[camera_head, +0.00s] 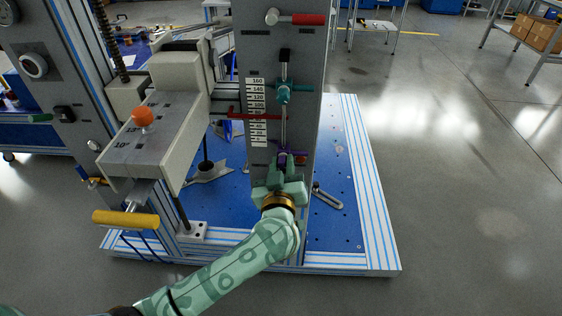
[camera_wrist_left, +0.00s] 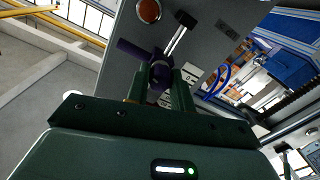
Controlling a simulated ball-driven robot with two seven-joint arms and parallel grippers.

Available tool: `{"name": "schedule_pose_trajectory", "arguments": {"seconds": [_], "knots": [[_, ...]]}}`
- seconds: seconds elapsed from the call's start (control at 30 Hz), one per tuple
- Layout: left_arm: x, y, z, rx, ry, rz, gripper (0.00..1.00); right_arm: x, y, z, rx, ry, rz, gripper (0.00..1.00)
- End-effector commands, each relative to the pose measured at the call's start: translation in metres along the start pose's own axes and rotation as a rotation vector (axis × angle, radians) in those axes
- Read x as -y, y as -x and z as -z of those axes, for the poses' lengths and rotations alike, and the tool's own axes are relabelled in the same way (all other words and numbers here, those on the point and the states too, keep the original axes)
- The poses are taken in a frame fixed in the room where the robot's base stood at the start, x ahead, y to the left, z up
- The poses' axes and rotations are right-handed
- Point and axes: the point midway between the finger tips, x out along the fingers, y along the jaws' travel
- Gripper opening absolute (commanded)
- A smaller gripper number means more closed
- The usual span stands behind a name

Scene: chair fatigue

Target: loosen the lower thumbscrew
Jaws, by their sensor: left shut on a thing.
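The lower thumbscrew is a dark purple knob (camera_head: 283,158) low on the grey upright panel (camera_head: 262,50), below the number scale. In the left wrist view the purple knob (camera_wrist_left: 160,72) sits between my fingers, with a purple arm sticking out to the upper left. My left gripper (camera_head: 283,170) is shut on it; in the left wrist view the green fingers (camera_wrist_left: 160,88) press on both its sides. A teal upper thumbscrew (camera_head: 284,92) sits higher on the same thin rod (camera_head: 284,125). My right gripper is in neither view.
A red pointer (camera_head: 250,116) crosses the scale. A grey box arm with an orange knob (camera_head: 143,117) and a yellow handle (camera_head: 125,219) stands left. A red-handled lever (camera_head: 300,19) is above. The blue base plate (camera_head: 335,235) holds a slotted bracket (camera_head: 328,197). Open floor lies right.

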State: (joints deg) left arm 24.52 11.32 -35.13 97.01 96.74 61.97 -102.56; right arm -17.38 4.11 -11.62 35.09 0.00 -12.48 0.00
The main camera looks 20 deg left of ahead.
Motion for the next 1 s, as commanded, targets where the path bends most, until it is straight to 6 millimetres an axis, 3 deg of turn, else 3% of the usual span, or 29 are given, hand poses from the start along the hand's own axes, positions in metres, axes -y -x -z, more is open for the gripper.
{"name": "schedule_pose_trajectory", "arguments": {"seconds": [0.4,1.0], "knots": [[-0.001,0.001,0.003,0.001,0.388,0.002,0.00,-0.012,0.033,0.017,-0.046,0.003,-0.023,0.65],[0.001,0.001,-0.001,0.001,0.958,0.002,0.00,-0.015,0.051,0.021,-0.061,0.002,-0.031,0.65]]}}
